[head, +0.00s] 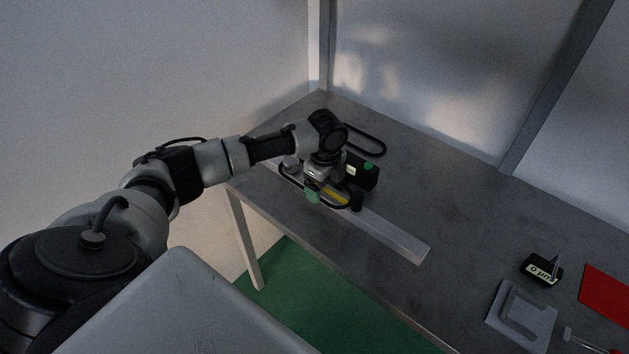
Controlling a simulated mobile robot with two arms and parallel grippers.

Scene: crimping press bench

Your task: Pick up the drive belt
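Two black belt-like loops show on the grey bench. One loop (383,148) lies flat behind my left gripper, partly hidden by my wrist. The other loop (287,177) is right under my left gripper, around a yellow strip (336,196) on a long pale bar (392,238). I cannot tell from looks alone which is the drive belt. My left gripper (328,192) points down over the front loop, a green pad showing at its near side. Its fingers are dark and small here, so whether it grips the loop is unclear. My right gripper is out of view.
A black box with a green button (369,166) stands close to the right of my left gripper. A black labelled block (541,269), a grey tray (519,318) and a red sheet (607,296) are at the right. The bench middle is clear. Walls stand behind.

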